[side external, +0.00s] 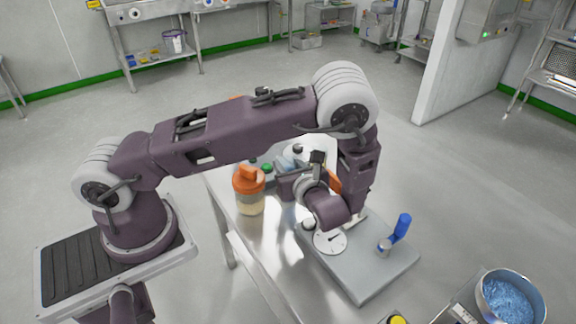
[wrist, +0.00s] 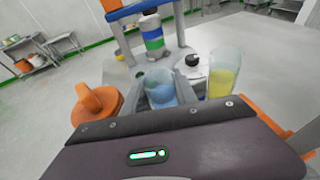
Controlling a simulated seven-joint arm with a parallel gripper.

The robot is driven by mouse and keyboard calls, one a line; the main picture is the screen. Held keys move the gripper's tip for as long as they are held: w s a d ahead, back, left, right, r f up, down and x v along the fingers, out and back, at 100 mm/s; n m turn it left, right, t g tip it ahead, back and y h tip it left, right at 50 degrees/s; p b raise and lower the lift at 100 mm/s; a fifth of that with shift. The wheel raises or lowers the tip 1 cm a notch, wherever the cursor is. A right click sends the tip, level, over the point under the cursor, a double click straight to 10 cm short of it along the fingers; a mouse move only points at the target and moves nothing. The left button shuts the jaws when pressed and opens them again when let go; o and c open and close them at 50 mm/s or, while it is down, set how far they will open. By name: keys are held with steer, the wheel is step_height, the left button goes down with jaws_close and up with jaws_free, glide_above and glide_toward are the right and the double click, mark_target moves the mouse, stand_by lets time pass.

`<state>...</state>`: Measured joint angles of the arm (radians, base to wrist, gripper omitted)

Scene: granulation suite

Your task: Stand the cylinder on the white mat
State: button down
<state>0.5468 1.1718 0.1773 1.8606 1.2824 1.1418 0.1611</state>
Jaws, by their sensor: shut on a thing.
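My gripper (wrist: 162,94) is shut on a clear cylinder (wrist: 160,84) with pale blue in it. The cylinder stands between the two grey fingers in the wrist view, and its lower part is hidden by my gripper's body. In the side external view my gripper is over the steel table, largely hidden by my own wrist. I cannot tell whether the cylinder's base touches the table. I cannot clearly make out the white mat in either view.
An orange-lidded container (wrist: 96,103) is close left of my gripper. A clear beaker of yellow liquid (wrist: 224,74) is close right. A black-knobbed piece (wrist: 193,61) and a banded column (wrist: 152,35) stand beyond. A grey plate with a dial (side external: 368,270) sits on the steel table (side external: 255,237).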

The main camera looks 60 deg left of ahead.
steer(key=c, duration=1)
jaws_free()
steer(key=shift+f, duration=0.15)
steer(key=shift+o, duration=0.2)
steer(key=r+v, duration=0.1)
steer(key=v, duration=1.1)
steer(key=s+d+r+n+t+h, duration=0.1)
steer(key=s+r+n+h, duration=1.3)
steer(key=s+r+n, duration=0.3)
step_height(320, 180, up, 3)
steer(key=n, duration=0.4)
steer(key=shift+s+r+t, duration=0.2)
steer(key=shift+s+t, duration=0.2)
